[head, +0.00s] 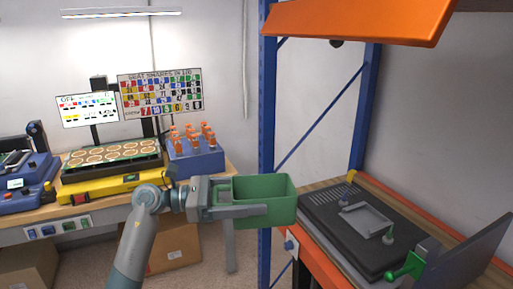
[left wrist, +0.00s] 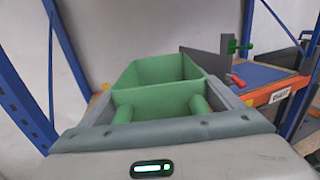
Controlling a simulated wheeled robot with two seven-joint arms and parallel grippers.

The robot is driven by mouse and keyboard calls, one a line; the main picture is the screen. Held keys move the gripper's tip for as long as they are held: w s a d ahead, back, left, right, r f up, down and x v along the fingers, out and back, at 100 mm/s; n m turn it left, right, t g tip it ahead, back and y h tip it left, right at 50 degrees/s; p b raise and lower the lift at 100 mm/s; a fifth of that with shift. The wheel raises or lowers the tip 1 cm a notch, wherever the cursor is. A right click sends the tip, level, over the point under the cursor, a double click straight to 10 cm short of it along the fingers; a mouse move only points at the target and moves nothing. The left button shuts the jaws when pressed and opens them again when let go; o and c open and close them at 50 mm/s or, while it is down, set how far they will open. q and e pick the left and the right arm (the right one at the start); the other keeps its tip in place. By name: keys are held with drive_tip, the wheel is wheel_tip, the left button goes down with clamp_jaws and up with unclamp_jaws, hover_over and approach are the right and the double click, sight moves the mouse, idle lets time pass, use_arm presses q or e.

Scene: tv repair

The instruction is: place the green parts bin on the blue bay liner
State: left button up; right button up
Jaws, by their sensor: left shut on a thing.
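The green parts bin (head: 279,188) is an open-topped box held in the air at the centre of the head view, left of the orange-edged bench. My left gripper (head: 262,210) is shut on it, with a grey finger along its near side. The bin also shows in the left wrist view (left wrist: 150,98), upright between the fingers; its inside looks empty. A blue surface (left wrist: 262,74) on an orange-edged shelf, probably the blue bay liner, lies beyond the bin at right in the left wrist view, apart from it. I cannot make out the liner in the head view. My right gripper is not in view.
A blue rack post (head: 267,120) stands just behind the bin. An orange shelf (head: 360,20) hangs overhead. A black mat (head: 325,214) with a grey tray, a green clamp (head: 408,266) and a dark upright panel (head: 470,258) occupy the right bench. A cluttered workbench stands left.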

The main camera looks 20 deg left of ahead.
use_arm(q)
drive_tip(key=s+f+n+t+p, duration=0.1)
drive_tip(key=s+f+p, duration=0.3)
drive_tip(key=s+f, duration=0.55)
drive_tip(key=shift+t+y, duration=0.6)
drive_tip(key=s+d+r+p, duration=0.1)
drive_tip(key=d+r+p, duration=0.1)
drive_tip(key=p, duration=0.1)
drive_tip(key=s+d+r+p, duration=0.1)
drive_tip(key=d, duration=0.1)
drive_tip(key=shift+s+r, duration=0.15)
drive_tip(key=shift+s, duration=0.15)
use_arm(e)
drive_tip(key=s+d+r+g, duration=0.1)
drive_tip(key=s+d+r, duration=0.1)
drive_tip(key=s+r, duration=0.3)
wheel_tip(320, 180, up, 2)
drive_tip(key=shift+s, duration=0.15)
